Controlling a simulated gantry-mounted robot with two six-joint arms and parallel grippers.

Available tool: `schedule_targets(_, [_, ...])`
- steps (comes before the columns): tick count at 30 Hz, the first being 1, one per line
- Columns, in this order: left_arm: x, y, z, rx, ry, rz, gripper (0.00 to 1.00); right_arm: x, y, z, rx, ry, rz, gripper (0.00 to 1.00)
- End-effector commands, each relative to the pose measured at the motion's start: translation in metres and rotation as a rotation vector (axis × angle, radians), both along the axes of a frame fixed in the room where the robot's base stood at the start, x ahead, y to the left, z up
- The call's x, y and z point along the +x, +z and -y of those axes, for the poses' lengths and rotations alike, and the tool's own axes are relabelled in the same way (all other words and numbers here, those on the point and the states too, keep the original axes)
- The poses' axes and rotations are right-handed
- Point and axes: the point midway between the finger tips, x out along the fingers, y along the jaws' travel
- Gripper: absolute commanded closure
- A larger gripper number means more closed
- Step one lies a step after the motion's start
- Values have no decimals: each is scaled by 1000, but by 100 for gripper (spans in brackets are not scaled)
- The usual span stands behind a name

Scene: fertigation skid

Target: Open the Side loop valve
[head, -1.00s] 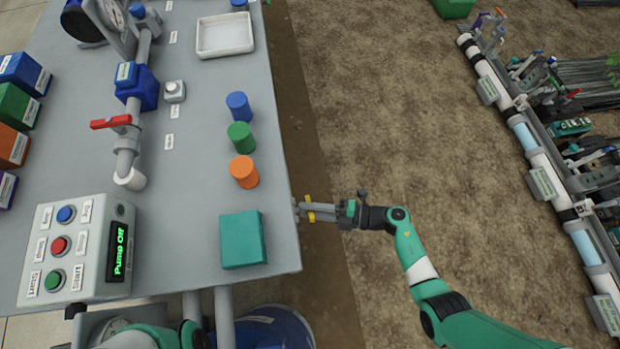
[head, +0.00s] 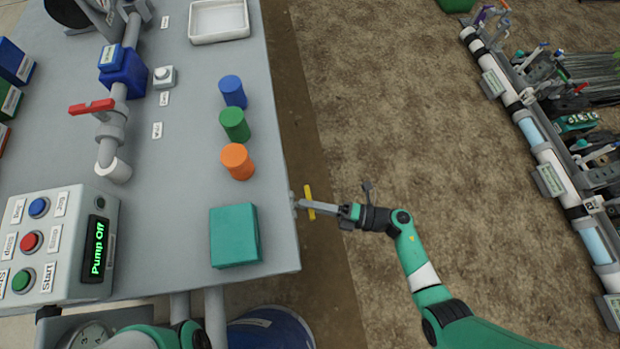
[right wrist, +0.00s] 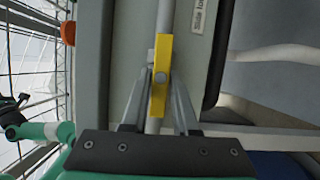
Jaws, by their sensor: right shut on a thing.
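The Side loop valve shows as a yellow bar handle (head: 309,194) at the right edge of the grey bench. In the right wrist view the yellow handle (right wrist: 160,50) lies roughly in line with the grey pipe (right wrist: 164,15) behind it. My right gripper (head: 305,204) is shut on this handle, with one finger on each side in the right wrist view (right wrist: 160,88). A partly cut-off label (right wrist: 200,16) is beside the pipe. Part of my left arm shows at the bottom left of the head view, but its gripper does not.
On the bench (head: 170,215) stand a teal block (head: 234,237), orange (head: 237,162), green (head: 234,125) and blue (head: 232,92) cylinders, a red-handled valve (head: 92,107) and a control box (head: 62,240) reading "Pump Off". Open ground lies right of the bench.

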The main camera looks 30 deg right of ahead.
Motion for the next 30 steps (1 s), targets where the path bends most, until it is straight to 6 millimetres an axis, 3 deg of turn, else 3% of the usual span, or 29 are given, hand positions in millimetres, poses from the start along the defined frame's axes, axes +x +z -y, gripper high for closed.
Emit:
schedule_targets(8, [0,0,0,0,0,0,100,0,-1,0,-2,0,-1,100])
schedule_targets(9, [0,0,0,0,0,0,100,0,-1,0,-2,0,-1,65])
schedule_targets(12, [0,0,0,0,0,0,100,0,0,0,-2,0,-1,48])
schedule_targets(30, [0,4,0,0,0,0,100,-5,1,7,-1,-4,-1,48])
